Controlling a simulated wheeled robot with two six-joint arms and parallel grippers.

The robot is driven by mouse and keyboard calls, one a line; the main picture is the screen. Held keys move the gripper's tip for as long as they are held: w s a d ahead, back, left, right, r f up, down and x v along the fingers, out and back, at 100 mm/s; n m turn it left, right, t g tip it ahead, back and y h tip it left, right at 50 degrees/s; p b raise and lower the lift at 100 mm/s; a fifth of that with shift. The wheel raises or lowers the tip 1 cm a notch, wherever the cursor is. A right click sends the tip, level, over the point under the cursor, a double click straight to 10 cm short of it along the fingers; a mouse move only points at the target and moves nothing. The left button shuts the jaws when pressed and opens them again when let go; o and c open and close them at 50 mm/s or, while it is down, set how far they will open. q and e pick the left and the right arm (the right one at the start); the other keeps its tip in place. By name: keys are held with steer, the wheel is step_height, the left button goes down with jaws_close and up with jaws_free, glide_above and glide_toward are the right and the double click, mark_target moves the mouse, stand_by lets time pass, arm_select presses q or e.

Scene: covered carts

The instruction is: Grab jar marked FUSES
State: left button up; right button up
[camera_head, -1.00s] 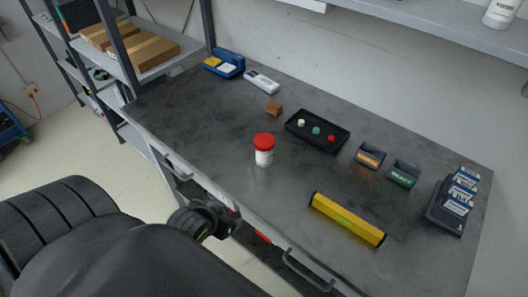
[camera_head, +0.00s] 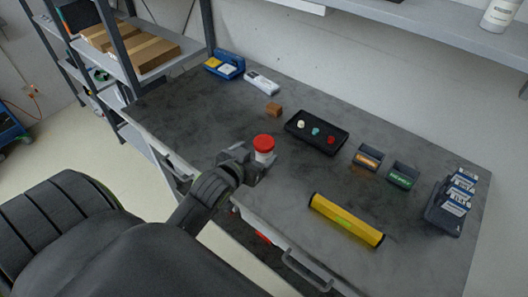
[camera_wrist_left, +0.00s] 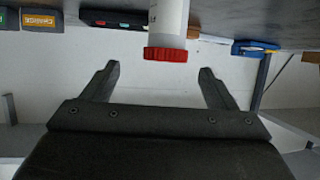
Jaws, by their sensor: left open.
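A white jar with a red lid (camera_head: 264,143) stands upright on the dark table near its front edge. Any lettering on it is too small to read. My left gripper (camera_head: 257,160) is at the jar's near side, its fingers open and pointing at it, hiding the jar's lower part. In the left wrist view, which looks upside down, the jar (camera_wrist_left: 168,22) hangs ahead of the spread fingers (camera_wrist_left: 160,70), roughly centred between them; I cannot tell whether it is between the tips. My right gripper is out of view.
A yellow bar (camera_head: 346,220) lies to the right. A black tray (camera_head: 295,128) with small knobs and a brown block (camera_head: 273,109) stand behind the jar. Labelled boxes (camera_head: 403,174) are further right. The table left of the jar is clear.

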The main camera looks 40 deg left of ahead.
mark_target(264, 142)
arm_select(q)
steer(key=shift+x, duration=1.2)
steer(key=shift+w+a+p, duration=0.15)
steer(key=shift+w+p, duration=0.2)
steer(key=shift+w, duration=0.05)
steer(key=x, duration=0.1)
steer(key=p+x, duration=0.1)
steer(key=x, duration=0.2)
steer(key=shift+a+r, duration=0.3)
steer(key=shift+w+f, duration=0.15)
steer(key=shift+w, duration=0.1)
steer(key=shift+c, duration=0.6)
steer(key=c, duration=1.2)
